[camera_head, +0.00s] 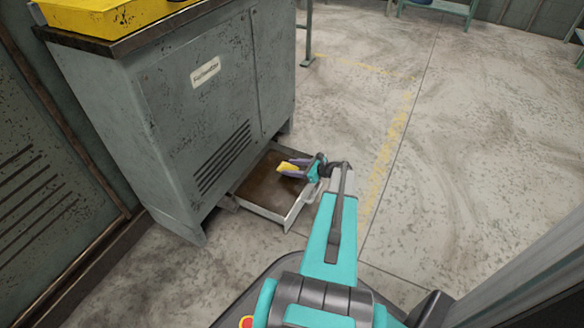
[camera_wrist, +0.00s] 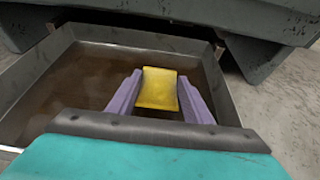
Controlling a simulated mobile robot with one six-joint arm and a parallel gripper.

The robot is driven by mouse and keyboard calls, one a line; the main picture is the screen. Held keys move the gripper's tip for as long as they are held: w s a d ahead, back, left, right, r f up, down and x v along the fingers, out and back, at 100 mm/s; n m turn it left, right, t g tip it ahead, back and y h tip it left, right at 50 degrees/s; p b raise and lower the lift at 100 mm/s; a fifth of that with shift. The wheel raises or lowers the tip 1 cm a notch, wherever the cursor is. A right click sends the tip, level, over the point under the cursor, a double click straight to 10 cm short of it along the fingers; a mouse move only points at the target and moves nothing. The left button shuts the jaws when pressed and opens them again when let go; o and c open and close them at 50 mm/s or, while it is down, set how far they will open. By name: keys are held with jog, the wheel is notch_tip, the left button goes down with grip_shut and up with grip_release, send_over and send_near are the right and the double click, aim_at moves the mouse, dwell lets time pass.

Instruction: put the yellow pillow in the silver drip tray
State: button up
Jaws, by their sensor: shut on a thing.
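The yellow pillow (camera_head: 288,168) is a small yellow block-like cushion held between the purple fingers of my gripper (camera_head: 294,170). In the wrist view the pillow (camera_wrist: 158,88) sits between the two fingertips of my gripper (camera_wrist: 158,92), which is shut on it. The silver drip tray (camera_head: 266,207) is a shallow metal tray with a brown, stained floor, sticking out from under the grey-green cabinet. In the wrist view the tray (camera_wrist: 40,75) lies below the pillow. The pillow is over the tray's inside; I cannot tell whether it touches the floor.
The grey-green cabinet (camera_head: 190,100) stands over the back of the tray, its underside and legs (camera_wrist: 262,58) close beyond my gripper. A yellow machine part (camera_head: 110,15) is on top of the cabinet. The concrete floor (camera_head: 480,150) to the right is clear.

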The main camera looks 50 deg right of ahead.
jog(key=o, duration=1)
jog(key=shift+r, duration=0.4)
jog(key=p+v, duration=0.4)
jog(key=v, duration=0.8)
jog(key=shift+r, duration=0.15)
